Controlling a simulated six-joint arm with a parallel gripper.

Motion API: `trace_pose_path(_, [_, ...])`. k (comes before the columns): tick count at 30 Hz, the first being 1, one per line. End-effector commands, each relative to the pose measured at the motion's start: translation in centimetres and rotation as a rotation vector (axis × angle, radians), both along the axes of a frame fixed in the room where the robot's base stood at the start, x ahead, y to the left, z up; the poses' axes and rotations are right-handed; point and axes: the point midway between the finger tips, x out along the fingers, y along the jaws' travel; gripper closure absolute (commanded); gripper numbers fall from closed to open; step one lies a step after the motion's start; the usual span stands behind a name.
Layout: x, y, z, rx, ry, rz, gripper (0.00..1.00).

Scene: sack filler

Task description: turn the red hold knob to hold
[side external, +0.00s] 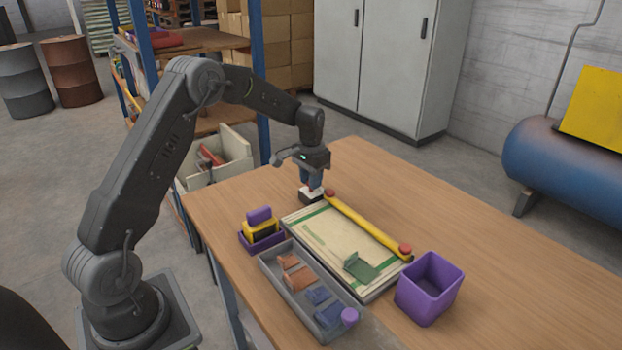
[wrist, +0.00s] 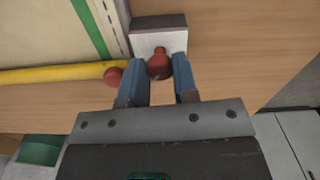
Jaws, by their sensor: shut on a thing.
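The red hold knob (wrist: 159,64) shows in the wrist view on a small white-topped block with dark sides (wrist: 158,32). My gripper (wrist: 160,76) has its two blue fingers on either side of the knob and is shut on it. In the side view my gripper (side external: 312,182) points down over the block (side external: 311,196) at the far end of the board; the knob is mostly hidden there by the fingers. I cannot read any hold mark on the block.
A yellow bar (side external: 368,226) with red ends lies along the board (side external: 325,240), one end close beside the block. A grey tray (side external: 300,296), a purple bin (side external: 429,288) and a yellow-and-purple item (side external: 261,229) stand nearer. The table's right side (side external: 480,240) is clear.

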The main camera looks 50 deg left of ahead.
Motion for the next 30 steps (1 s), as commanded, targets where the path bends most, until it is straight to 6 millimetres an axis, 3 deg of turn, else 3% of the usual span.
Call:
trace_pose_path(9, [0.08,0.03,0.19,0.001,-0.004,-0.105,0.96])
trace_pose_path(24, [0.10,0.03,0.21,0.002,-0.005,-0.121,0.96])
trace_pose_path(25, [0.11,0.03,0.21,0.002,-0.005,-0.121,0.71])
trace_pose_path(30, [0.07,0.02,0.14,0.001,-0.003,-0.120,0.55])
